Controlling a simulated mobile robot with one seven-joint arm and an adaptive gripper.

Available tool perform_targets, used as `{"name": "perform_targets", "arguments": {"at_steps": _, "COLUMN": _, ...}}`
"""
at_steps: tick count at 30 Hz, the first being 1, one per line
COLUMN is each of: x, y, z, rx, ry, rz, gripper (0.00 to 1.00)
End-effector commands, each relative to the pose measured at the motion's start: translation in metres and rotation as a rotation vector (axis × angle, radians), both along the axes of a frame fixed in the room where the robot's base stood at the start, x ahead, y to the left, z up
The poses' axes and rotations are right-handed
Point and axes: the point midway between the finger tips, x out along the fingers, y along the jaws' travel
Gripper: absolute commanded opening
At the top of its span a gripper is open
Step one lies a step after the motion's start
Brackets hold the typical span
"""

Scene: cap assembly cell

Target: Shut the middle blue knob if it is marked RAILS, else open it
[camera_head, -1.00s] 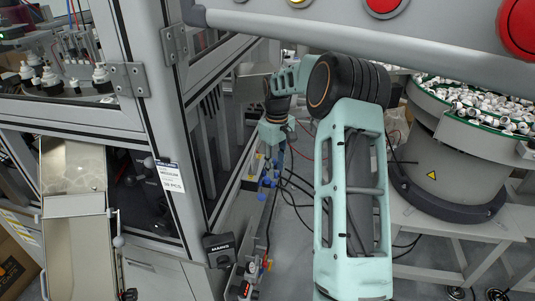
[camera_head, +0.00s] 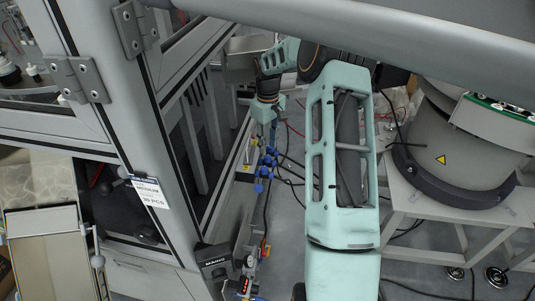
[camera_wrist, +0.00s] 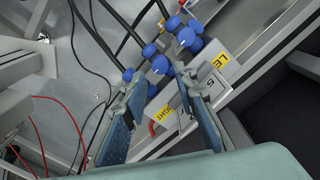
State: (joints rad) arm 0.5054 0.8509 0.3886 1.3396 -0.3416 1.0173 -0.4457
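Several blue knobs sit in a row on a pale block in the wrist view, with a middle blue knob (camera_wrist: 160,64) near my fingertips. The knobs also show as a small blue cluster (camera_head: 265,163) in the head view. My gripper (camera_wrist: 161,75) is open, its two blue-padded fingers apart with the middle knobs around their tips. I cannot tell whether a finger touches a knob. A yellow label (camera_wrist: 220,66) begins "LE"; another yellow label (camera_wrist: 168,113) ends "IGHT". A white label (camera_wrist: 210,84) shows an "S"; its other letters are hidden, so RAILS cannot be read.
A grey machine frame (camera_head: 150,110) stands left of my arm. A feeder bowl stand (camera_head: 455,150) is at the right. A dark MAINS box (camera_head: 215,260) sits below the knobs. Black cables (camera_wrist: 95,50) and red cables (camera_wrist: 75,118) run beside the block.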

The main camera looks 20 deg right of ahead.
Motion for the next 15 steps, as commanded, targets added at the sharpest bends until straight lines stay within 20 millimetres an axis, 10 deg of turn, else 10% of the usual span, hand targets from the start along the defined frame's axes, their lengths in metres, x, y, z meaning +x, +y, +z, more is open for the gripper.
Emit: {"name": "perform_targets", "arguments": {"at_steps": 15, "x": 0.0, "y": 0.0, "z": -0.052, "rx": 0.0, "ry": -0.001, "rz": 0.0, "gripper": 0.26}}
